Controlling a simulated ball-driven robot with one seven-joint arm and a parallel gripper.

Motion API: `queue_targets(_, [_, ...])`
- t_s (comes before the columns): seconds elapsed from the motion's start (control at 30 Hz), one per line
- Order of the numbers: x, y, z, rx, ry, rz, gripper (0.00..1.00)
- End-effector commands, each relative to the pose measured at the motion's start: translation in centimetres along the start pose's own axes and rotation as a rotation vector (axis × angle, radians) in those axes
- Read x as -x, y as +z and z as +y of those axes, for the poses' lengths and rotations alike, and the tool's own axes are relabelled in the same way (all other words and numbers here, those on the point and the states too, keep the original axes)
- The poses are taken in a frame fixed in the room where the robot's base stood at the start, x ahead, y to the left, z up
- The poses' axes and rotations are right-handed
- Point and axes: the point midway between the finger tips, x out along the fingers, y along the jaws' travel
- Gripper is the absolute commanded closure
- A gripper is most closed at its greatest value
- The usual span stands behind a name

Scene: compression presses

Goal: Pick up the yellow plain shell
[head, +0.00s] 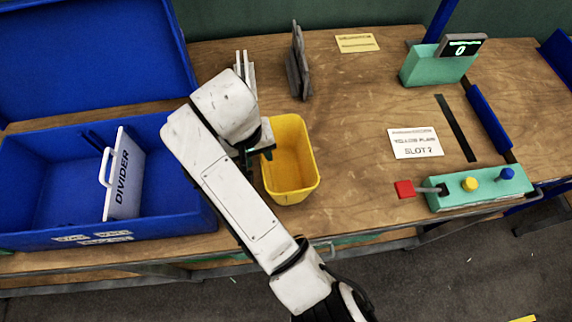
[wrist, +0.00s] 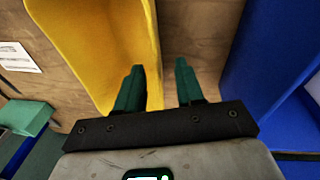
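The yellow plain shell (head: 291,158) is an open, empty-looking yellow bin standing upright on the wooden table, right of my forearm in the head view. It fills the upper left of the wrist view (wrist: 100,40). My gripper (wrist: 160,66) shows two green fingers apart, with nothing held between them. The left finger overlaps the shell's wall and the right finger is over bare wood, so the shell's edge lies between them in the picture. I cannot tell whether a finger touches it. In the head view, my arm mostly hides the fingers at the shell's left rim.
A blue bin (head: 40,190) with a white divider (head: 122,180) stands left of my arm. A dark grey upright piece (head: 298,65) stands behind the shell. A slot sign (head: 415,143), a green button panel (head: 475,190) and a display box (head: 437,65) are at right.

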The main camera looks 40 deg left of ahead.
Motion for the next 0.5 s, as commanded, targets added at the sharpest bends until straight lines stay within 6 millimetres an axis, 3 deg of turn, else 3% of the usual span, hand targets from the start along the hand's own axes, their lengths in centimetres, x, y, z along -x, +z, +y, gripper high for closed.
queue_targets(0.3, [-4.2, 0.1, 0.5, 0.001, 0.001, -0.004, 0.63])
queue_targets(0.5, [-4.8, 0.1, 0.5, 0.001, 0.001, -0.002, 0.63])
